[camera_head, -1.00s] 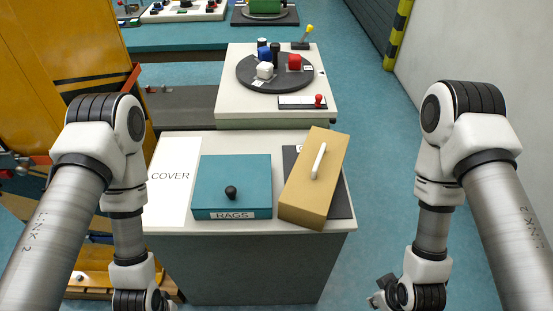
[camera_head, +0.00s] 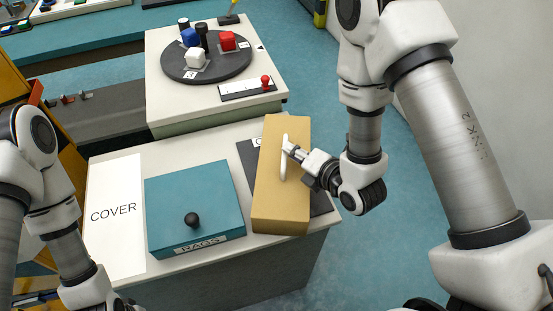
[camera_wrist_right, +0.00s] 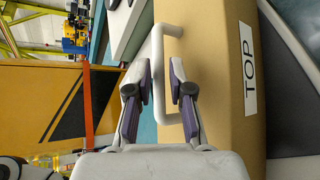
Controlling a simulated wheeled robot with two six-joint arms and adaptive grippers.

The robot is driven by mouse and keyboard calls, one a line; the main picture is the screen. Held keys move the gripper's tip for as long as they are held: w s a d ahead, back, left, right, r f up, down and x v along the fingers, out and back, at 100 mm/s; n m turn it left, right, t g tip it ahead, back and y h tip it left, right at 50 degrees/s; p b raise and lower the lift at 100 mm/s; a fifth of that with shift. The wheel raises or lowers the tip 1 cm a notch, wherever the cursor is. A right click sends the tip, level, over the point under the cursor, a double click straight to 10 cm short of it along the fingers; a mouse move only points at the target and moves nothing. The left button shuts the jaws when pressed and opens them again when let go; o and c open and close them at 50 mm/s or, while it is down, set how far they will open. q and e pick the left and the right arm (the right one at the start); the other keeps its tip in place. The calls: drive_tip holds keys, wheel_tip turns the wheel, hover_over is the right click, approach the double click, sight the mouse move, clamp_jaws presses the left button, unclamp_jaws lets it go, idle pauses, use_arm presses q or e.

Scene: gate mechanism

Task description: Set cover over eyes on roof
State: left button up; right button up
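A tan box-shaped cover (camera_head: 268,206) with a white bar handle (camera_head: 284,158) lies on the right part of the near white table, partly over a dark plate (camera_head: 319,201). In the right wrist view, the tan cover (camera_wrist_right: 220,90) carries a "TOP" label, and the handle (camera_wrist_right: 158,82) passes between my fingers. My right gripper (camera_wrist_right: 163,65) is open, with one finger on each side of the handle and a gap showing. In the head view, my right gripper (camera_head: 290,150) reaches the handle from the right. My left gripper is below the frame. No eyes or roof can be made out.
A teal box (camera_head: 192,210) marked RAGS, with a black knob, stands left of the cover. A white sheet (camera_head: 114,240) marked COVER is bare at the table's left. Behind, a dark turntable (camera_head: 210,74) carries coloured blocks; a red-knobbed lever (camera_head: 265,81) is in front of it.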

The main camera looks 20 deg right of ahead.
sight(285, 142)
drive_tip(key=shift+w+r+p, duration=0.25)
drive_tip(key=shift+r+p, duration=0.1)
drive_tip(key=shift+p, duration=0.4)
drive_tip(key=shift+p+x, duration=0.4)
drive_tip(key=shift+x, duration=0.35)
drive_tip(key=x, duration=0.3)
drive_tip(key=shift+d+f, duration=0.1)
drive_tip(key=shift+f, duration=0.15)
drive_tip(key=shift+r, duration=0.1)
drive_tip(key=shift+s+d+r, duration=0.1)
drive_tip(key=shift+s+r, duration=0.05)
drive_tip(key=shift+s, duration=0.15)
clamp_jaws()
use_arm(q)
drive_tip(key=r, duration=0.1)
drive_tip(key=s+r, duration=0.1)
drive_tip(key=shift+s+d+r, duration=0.1)
drive_tip(key=shift+d+r, duration=0.05)
drive_tip(key=shift+r, duration=0.2)
drive_tip(key=shift+f, duration=0.1)
use_arm(e)
drive_tip(key=shift+w, duration=0.1)
